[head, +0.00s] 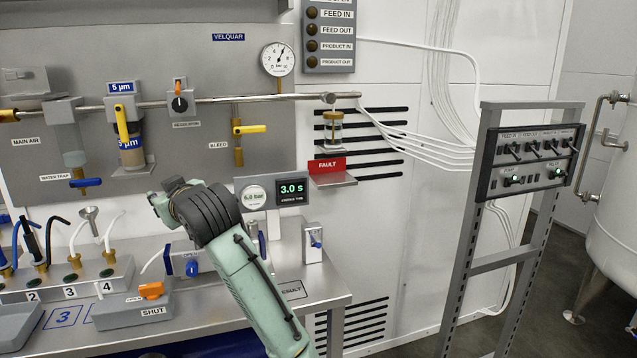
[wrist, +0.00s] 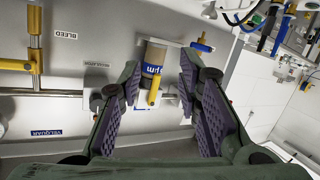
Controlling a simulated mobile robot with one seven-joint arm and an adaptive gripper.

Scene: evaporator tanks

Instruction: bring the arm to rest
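My arm (head: 246,280) rises from the bottom of the head view in front of the bench, bent at a dark joint, with its far end pointing to the wall panel. The gripper's fingers cannot be made out there. In the wrist view my gripper (wrist: 159,78) is open, its two purple-padded fingers well apart with nothing between the pads. Behind the gap, upside down, is the 5 µm filter (wrist: 154,58) with its yellow handle. It also shows in the head view (head: 130,150), apart from the arm.
Below the arm stands the bench (head: 225,325) with numbered ports, a SHUT block (head: 140,308) and a small switch box (head: 312,241). A stroke-time display (head: 291,190) is close right of the arm. A switch stand (head: 525,150) and tank (head: 612,220) stand right.

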